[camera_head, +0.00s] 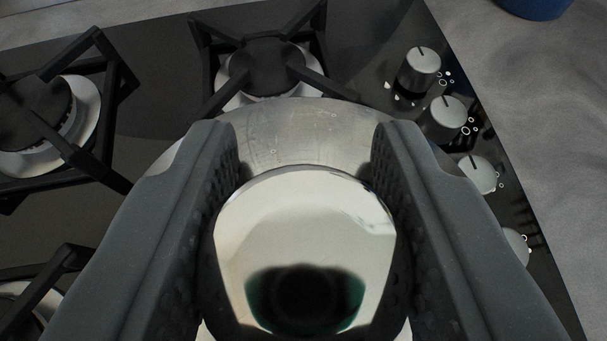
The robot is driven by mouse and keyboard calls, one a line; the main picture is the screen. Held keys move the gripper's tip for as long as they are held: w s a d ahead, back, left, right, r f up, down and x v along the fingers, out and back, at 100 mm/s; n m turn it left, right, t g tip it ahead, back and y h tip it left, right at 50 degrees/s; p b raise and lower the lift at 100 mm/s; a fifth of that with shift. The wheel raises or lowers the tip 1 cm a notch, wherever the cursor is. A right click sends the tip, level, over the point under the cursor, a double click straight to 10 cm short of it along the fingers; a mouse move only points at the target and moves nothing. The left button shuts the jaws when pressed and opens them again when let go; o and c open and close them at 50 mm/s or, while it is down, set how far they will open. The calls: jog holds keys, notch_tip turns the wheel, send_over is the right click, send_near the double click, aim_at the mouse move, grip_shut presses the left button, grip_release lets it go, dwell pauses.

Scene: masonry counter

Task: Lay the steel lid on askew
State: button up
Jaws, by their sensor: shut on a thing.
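The steel lid (300,137) is in the lower middle of the view, a round brushed metal disc over the hob. Its shiny rounded knob (300,220) shows a dark reflection. My gripper (305,155) is shut on the knob, with one dark padded finger on each side of it. The fingers and knob hide much of the lid. No pot shows beneath the lid, and I cannot tell whether the lid touches anything below.
A black gas hob (150,150) lies below. A burner with a black grate (265,65) is just beyond the lid, another burner (50,120) is at left. Several knobs (445,118) line the right edge. Grey counter (545,130) is clear at right; a blue object (535,6) stands top right.

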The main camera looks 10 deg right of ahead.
jog(key=shift+f, duration=0.3)
jog(key=o, duration=1.1)
jog(key=b+v, duration=0.2)
jog(key=v, duration=1.2)
jog(key=s+a+r+t+b, duration=0.1)
jog(key=a+r, duration=0.3)
jog(key=r, duration=0.6)
jog(key=s+a+r+n+b, duration=0.1)
jog(key=a+r+b, duration=0.15)
jog(key=r, duration=0.65)
jog(key=s+a+r+t+b, duration=0.1)
jog(key=a+r, duration=0.4)
jog(key=r, duration=0.5)
jog(key=s+a+r, duration=0.2)
jog(key=r, duration=0.1)
jog(key=s+a+r+y, duration=0.1)
jog(key=s+a+r, duration=0.1)
jog(key=s+r, duration=0.1)
jog(key=s+a+r+t+y+b, duration=0.1)
jog(key=s+a+r, duration=0.2)
jog(key=shift+r+n, duration=0.4)
